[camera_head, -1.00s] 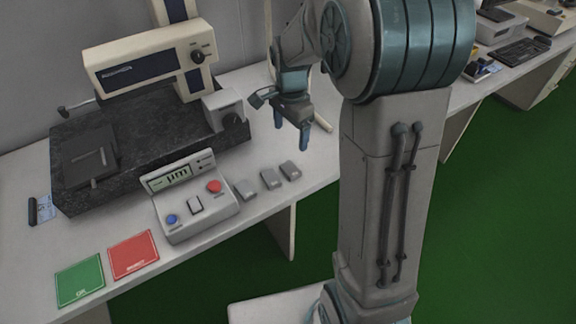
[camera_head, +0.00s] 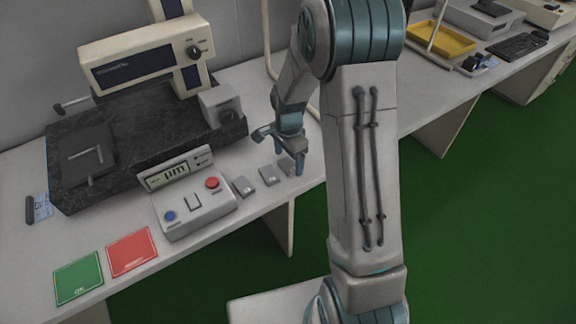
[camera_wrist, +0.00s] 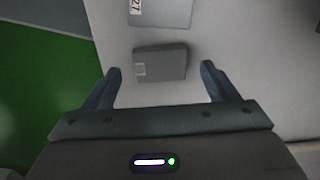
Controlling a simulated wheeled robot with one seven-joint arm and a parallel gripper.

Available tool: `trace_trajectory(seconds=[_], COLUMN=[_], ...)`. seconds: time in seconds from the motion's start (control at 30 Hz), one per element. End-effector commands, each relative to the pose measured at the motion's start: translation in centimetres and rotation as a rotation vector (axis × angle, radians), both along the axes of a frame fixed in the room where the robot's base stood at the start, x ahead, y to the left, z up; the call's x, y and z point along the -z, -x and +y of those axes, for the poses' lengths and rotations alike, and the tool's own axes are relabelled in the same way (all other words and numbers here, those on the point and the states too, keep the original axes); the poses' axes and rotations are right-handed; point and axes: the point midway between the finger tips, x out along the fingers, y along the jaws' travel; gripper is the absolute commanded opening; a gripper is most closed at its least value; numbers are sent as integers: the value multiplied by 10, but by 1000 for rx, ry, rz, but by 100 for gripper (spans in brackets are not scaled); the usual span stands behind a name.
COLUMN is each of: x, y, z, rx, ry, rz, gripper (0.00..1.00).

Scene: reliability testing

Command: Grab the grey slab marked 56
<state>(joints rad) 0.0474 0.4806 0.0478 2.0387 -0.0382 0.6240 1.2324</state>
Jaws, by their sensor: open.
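Three small grey slabs lie in a row on the bench: a left slab (camera_head: 245,187), a middle slab (camera_head: 268,176) and a right slab (camera_head: 286,168). My gripper (camera_head: 289,161) is open above the right slab and partly covers it. In the wrist view, a grey slab (camera_wrist: 160,63) lies between and just ahead of my open fingers (camera_wrist: 160,72), with a gap on each side. Its small pale label is too blurred to read. Another slab (camera_wrist: 165,13), marked 27, lies beyond it, cut by the top edge. No 56 is legible.
A grey control box (camera_head: 197,208) with red and blue buttons stands left of the slabs. Behind it is a dark stone base (camera_head: 150,140) with a measuring machine. Green (camera_head: 79,279) and red (camera_head: 132,252) cards lie at the front left. The bench edge is close to the slabs.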

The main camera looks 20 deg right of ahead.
Motion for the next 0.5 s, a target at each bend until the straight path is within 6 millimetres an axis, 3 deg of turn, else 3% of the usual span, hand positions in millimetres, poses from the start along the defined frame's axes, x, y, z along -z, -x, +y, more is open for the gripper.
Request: trace_trajectory(seconds=[0.13, 0.37, 0.4, 0.5], x=[15, 17, 17, 17], y=[0, 0, 0, 0], z=[1, 1, 0, 0], rx=[-1, -1, -1, -1], ry=[-1, 0, 0, 0], rz=[0, -1, -1, -1], gripper=[80, 80, 77, 49])
